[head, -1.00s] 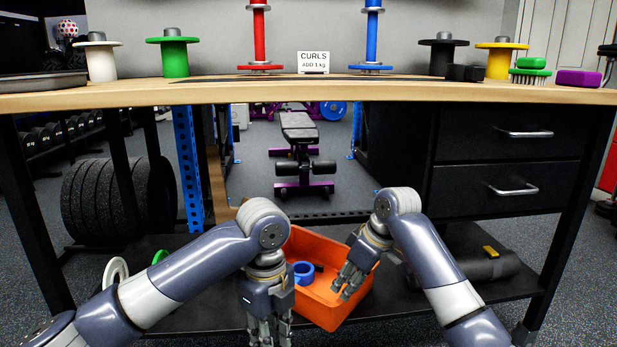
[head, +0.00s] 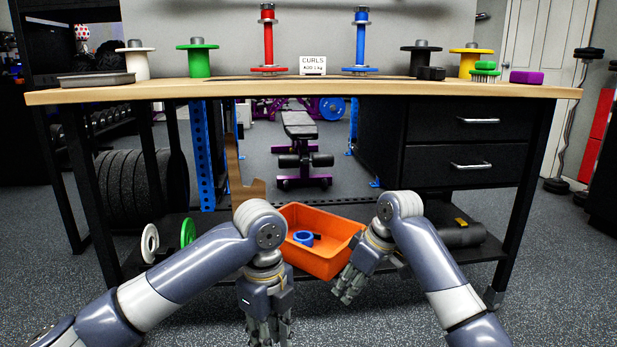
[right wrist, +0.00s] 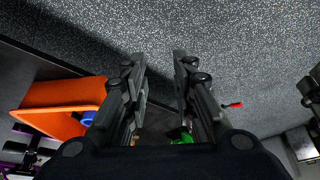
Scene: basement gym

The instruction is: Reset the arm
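My right arm comes in from the right, and its gripper (head: 345,288) points down in front of the orange bin's right end. In the right wrist view the two fingers of this gripper (right wrist: 157,62) stand apart with nothing between their tips, only speckled floor beyond. My left arm comes in from the left, and its gripper (head: 266,325) hangs down at the bottom of the head view, in front of the bin. Its finger opening is not clear, and no object shows in it.
The orange bin (head: 333,262), with a blue ring (head: 303,238) inside, sits on the workbench's low shelf. The wooden worktop (head: 230,92) holds weight spools and a red and a blue post. A white disc (head: 150,243) and a green disc (head: 187,232) stand at the shelf's left. Floor in front is clear.

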